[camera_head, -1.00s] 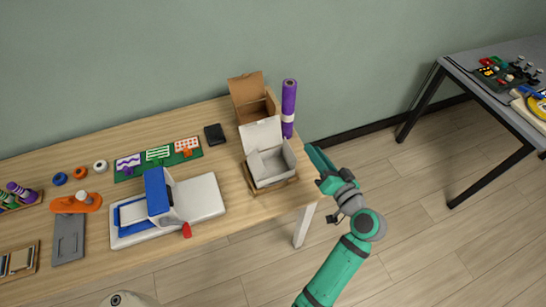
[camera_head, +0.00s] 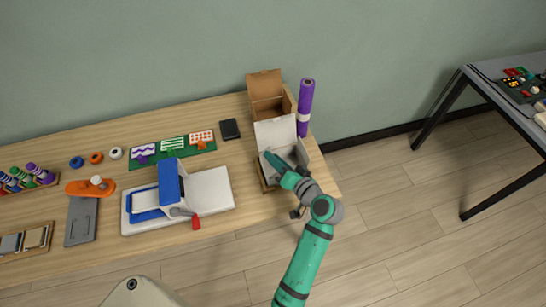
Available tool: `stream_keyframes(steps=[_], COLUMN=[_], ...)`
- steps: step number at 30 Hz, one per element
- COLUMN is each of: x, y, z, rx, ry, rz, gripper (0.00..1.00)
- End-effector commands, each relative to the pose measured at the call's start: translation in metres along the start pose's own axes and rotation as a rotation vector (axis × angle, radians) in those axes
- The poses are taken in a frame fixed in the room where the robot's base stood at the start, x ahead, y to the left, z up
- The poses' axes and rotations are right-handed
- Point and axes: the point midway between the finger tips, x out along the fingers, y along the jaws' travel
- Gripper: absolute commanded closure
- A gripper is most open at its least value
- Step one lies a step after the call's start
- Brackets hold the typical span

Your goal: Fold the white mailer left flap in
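The white mailer (camera_head: 275,133) is an open box near the right end of the wooden table, with its back lid standing up. My gripper (camera_head: 272,160) is over the mailer's opening, towards its left side, and hides much of the inside and the front. The left flap cannot be made out clearly behind my gripper. The fingers are small and seen from behind, so I cannot tell whether they are open, shut or touching the box.
A brown cardboard box (camera_head: 265,86) stands open behind the mailer. A purple roll (camera_head: 306,100) stands upright to its right. A blue and white press (camera_head: 169,185) is on the left. A black flat item (camera_head: 230,129) lies behind. The table's front right corner is bare.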

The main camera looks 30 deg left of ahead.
Motion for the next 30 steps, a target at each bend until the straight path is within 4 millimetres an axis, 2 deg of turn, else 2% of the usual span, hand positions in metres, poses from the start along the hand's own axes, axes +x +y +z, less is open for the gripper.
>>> stream_keyframes(steps=[6,14,16,17,24,30], x=[0.012,0.013,0.013,0.013,0.013,0.013], y=[0.0,0.0,0.0,0.0,0.002,0.011], z=[0.0,0.0,0.0,0.0,0.0,0.001], rx=[-0.001,0.0,0.0,0.0,0.018,0.196], ry=[0.0,0.0,0.0,0.0,0.001,0.0], rz=[0.0,0.001,0.001,0.001,-0.006,-0.079], gripper=[0.79,0.79,0.96,1.0,1.0,1.0])
